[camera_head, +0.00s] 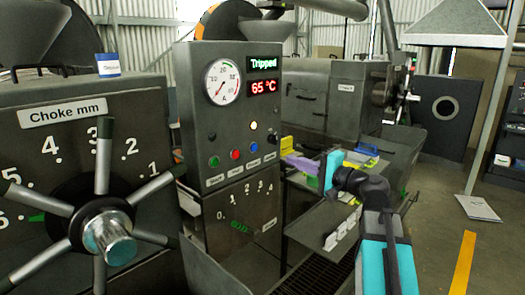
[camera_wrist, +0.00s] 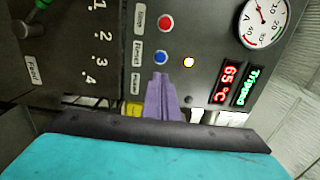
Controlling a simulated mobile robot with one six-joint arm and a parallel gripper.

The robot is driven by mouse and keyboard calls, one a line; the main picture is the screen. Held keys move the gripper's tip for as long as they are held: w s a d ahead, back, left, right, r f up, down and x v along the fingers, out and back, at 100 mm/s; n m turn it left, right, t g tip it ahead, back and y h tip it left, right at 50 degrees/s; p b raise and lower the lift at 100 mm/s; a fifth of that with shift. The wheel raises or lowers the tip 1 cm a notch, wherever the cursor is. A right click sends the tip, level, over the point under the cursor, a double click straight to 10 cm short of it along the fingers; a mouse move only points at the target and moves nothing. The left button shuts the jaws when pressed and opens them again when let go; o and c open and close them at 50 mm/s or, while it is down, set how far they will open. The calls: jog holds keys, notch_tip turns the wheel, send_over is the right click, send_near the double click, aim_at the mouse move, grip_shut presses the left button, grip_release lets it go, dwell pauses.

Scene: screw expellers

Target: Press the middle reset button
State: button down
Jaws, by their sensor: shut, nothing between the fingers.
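The blue button (camera_head: 253,147) is on the grey control panel (camera_head: 190,110), right of the red button (camera_head: 236,153). In the wrist view, the blue button (camera_wrist: 160,57) has a label beside it that reads like "Reset". My gripper (camera_head: 286,158) is at the panel's right side, its purple fingers pointing left. In the wrist view, the closed fingertips (camera_wrist: 160,76) appear just below the blue button, with nothing between them. Whether they touch the panel cannot be told. The screen (camera_head: 265,63) reads "Tripped".
A green button (camera_head: 213,162) and a black knob (camera_head: 273,140) share the button row. A lit lamp (camera_head: 253,125) is above it. A large spoked handwheel (camera_head: 108,237) stands at the left. A grey tray (camera_head: 322,228) is below my arm. Open floor lies to the right.

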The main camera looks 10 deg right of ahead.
dwell(0.4)
jog(key=p, duration=0.4)
send_near(255, 148)
jog(key=x, duration=0.5)
jog(key=shift+w+a+r, duration=0.1)
jog(key=shift+w+r, duration=0.05)
jog(key=shift+w+a, duration=0.35)
jog(key=shift+w, duration=0.05)
jog(key=shift+w, duration=0.15)
